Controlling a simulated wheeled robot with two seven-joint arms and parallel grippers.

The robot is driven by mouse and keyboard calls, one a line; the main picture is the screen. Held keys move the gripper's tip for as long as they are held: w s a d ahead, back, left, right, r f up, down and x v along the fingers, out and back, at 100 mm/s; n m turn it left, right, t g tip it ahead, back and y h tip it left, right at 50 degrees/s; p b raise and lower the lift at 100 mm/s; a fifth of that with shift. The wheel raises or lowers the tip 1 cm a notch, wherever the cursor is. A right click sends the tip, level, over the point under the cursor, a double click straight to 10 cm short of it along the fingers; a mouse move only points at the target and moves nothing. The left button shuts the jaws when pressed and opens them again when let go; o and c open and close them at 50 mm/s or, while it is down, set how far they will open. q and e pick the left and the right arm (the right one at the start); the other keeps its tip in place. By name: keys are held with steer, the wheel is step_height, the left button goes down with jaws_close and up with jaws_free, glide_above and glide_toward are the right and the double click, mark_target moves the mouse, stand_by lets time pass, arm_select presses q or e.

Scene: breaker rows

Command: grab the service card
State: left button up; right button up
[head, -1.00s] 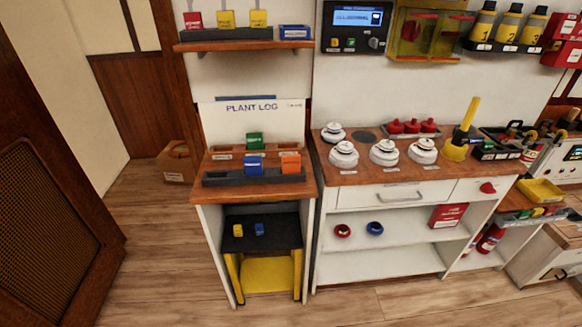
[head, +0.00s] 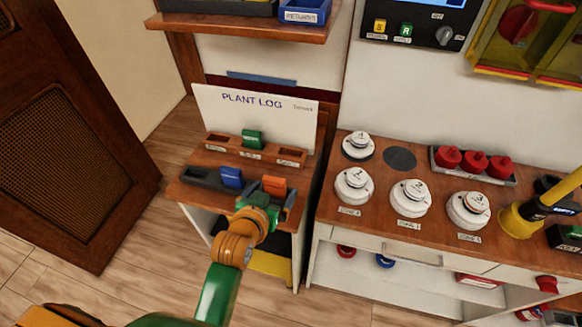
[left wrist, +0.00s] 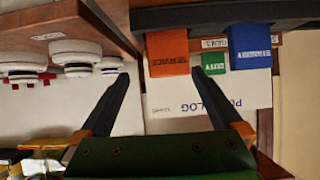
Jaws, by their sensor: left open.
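The service card is an orange block (head: 274,186) standing in the dark front rack (head: 203,180) on the small wooden desk. In the left wrist view the orange service card (left wrist: 168,55) appears upside down with its SERVICE label readable. My left gripper (head: 267,196) is at the card's near side in the head view, partly covering it. In the left wrist view my open left gripper (left wrist: 160,76) has a dark finger on either side of the card's line, and no grip shows. Whether the fingertips reach alongside the card is hard to tell. My right gripper is out of view.
A blue card (head: 231,177) stands left of the service card in the same rack. A green card (head: 252,139) stands in the wooden rack behind, before the PLANT LOG board (head: 256,107). White round detectors (head: 410,197) stand on the counter to the right.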

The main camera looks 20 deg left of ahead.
mark_target(273, 186)
arm_select(q)
steer(key=shift+w+a, duration=0.15)
steer(key=shift+w, duration=0.25)
steer(key=shift+w+a+f, duration=0.3)
steer(key=shift+a+f, duration=0.3)
steer(key=x, duration=0.3)
steer(key=shift+w+f, duration=0.2)
steer(key=shift+f, duration=0.05)
steer(key=shift+w+d, duration=0.15)
steer(key=shift+s, duration=0.25)
steer(key=c, duration=1.3)
steer(key=shift+w, duration=0.1)
steer(key=shift+c, duration=0.2)
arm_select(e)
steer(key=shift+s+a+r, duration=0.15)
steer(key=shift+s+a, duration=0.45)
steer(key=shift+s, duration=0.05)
arm_select(q)
steer(key=shift+r, duration=0.1)
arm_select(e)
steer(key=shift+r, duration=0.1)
